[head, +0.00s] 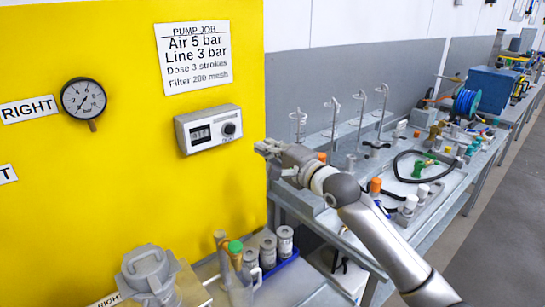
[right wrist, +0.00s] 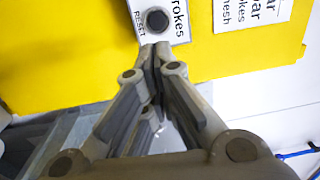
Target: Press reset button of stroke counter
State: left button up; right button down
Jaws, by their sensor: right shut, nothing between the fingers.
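The stroke counter (head: 208,128) is a light grey box on the yellow panel, with a small display (head: 201,135) and a dark round reset button (head: 229,129) on its right side. In the right wrist view the button (right wrist: 157,20) shows beside the word RESET, just beyond my fingertips. My right gripper (head: 262,147) is shut and empty, to the right of the counter and slightly lower in the head view. In the right wrist view its fingertips (right wrist: 154,48) overlap the counter's near edge; I cannot tell whether they touch it. My left gripper is not in view.
A pressure gauge (head: 83,99) and a PUMP JOB sheet (head: 193,57) are on the panel. Below stand a grey pump-like body (head: 149,276) and several small canisters in a blue tray (head: 284,262). A cluttered bench (head: 330,215) runs along the right.

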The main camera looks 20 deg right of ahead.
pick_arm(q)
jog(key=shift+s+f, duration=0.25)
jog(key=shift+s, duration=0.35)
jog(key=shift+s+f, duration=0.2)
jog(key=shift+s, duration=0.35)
pick_arm(e)
jog(key=shift+s+d+f, duration=0.15)
jog(key=shift+s+d, duration=0.1)
jog(key=shift+s, duration=0.35)
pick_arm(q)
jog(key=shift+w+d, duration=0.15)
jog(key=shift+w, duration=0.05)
